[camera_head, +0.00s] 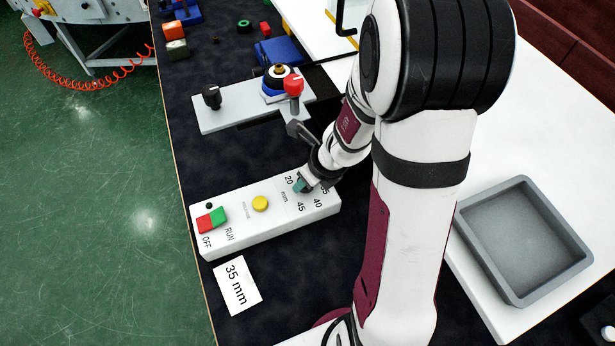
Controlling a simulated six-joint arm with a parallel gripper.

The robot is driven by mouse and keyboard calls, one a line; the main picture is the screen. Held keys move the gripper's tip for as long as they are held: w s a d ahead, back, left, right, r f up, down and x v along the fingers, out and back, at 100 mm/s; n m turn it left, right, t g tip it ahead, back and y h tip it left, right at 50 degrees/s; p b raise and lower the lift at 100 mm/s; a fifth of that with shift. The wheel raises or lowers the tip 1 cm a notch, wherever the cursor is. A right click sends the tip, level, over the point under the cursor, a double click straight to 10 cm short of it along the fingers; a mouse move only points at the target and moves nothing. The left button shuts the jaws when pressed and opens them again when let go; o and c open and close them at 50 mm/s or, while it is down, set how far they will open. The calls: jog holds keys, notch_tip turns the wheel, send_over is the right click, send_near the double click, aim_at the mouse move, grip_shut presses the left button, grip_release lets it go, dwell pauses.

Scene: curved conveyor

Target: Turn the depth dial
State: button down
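A white control box (228,231) lies on the dark bench top, with a printed scale at its right end. The numbers 20, 35, 40 and 45 and "mm" show there. A small teal part, seemingly the depth dial (300,186), shows in the middle of the scale. My gripper (306,183) points down at it from the upper right, close to or touching it. The fingers and most of the dial are hidden, so I cannot tell the grip or the dial's pointer direction. A white card (237,285) reading "35 mm" lies in front of the box.
The box also has a yellow button (260,204) and a red and green OFF/RUN switch (211,220). Behind it stands a grey fixture plate (235,115) with a black knob (211,97) and a red-topped post (293,86). A grey tray (467,212) sits at right.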

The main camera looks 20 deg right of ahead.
jog(key=shift+m, duration=0.3)
jog(key=shift+c, duration=1.9)
grip_release()
jog(key=v, duration=1.6)
jog(key=shift+a, duration=0.2)
jog(key=shift+f, duration=0.1)
